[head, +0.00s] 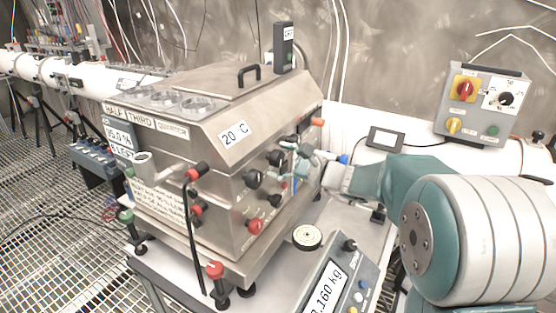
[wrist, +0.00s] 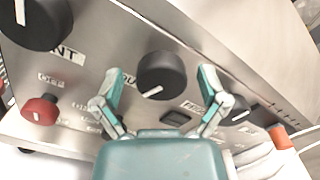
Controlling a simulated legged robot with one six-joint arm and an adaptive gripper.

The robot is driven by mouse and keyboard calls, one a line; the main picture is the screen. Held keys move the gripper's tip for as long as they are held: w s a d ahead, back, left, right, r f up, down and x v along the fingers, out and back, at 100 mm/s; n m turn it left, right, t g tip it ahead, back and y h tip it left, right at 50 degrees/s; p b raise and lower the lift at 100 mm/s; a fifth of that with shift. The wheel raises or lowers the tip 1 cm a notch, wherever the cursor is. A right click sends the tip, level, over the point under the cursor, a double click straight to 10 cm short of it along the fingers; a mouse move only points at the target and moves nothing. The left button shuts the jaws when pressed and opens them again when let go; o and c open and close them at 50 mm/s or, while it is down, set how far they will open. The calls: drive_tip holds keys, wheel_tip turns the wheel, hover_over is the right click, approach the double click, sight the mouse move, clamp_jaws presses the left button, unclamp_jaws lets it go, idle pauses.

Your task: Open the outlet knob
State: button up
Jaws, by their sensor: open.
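The outlet knob (wrist: 162,75) is a round black knob with a white pointer line on the steel box's sloping front panel. Its label beside the left finger is partly covered; only its first letters show. In the wrist view my gripper (wrist: 160,80) is open, with one teal finger on each side of the knob. I cannot tell whether the fingers touch it. In the head view my gripper (head: 286,160) reaches the panel from the right, and the knob (head: 275,157) shows between the fingers.
A larger black knob (wrist: 38,22) sits to the left, a red knob (wrist: 40,110) lower left, and another black knob (wrist: 240,112) close to the right finger. An orange part (wrist: 280,136) lies farther right. A scale (head: 330,280) stands below the arm.

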drive_tip(key=shift+d, duration=0.1)
drive_tip(key=v, duration=1.1)
drive_tip(key=shift+s+d, duration=0.3)
drive_tip(key=shift+f, duration=0.1)
drive_tip(key=s+a+f+n+g+h, duration=0.2)
drive_tip(key=s+a+n+g+h, duration=0.15)
drive_tip(key=s, duration=0.35)
drive_tip(key=s+a+f+n+g+h, duration=0.1)
drive_tip(key=s+a+n+g+h, duration=0.15)
drive_tip(key=s+n, duration=0.4)
drive_tip(key=s+d+f+n+t+h, duration=0.1)
drive_tip(key=s+d+n+h, duration=0.2)
drive_tip(key=s, duration=0.3)
drive_tip(key=s+d+f+n+h, duration=0.1)
drive_tip(key=s+d+n+h, duration=0.3)
drive_tip(key=s+h, duration=0.2)
drive_tip(key=shift+s+f+t, duration=0.3)
drive_tip(key=shift+f+t, duration=0.05)
drive_tip(key=shift+t, duration=0.05)
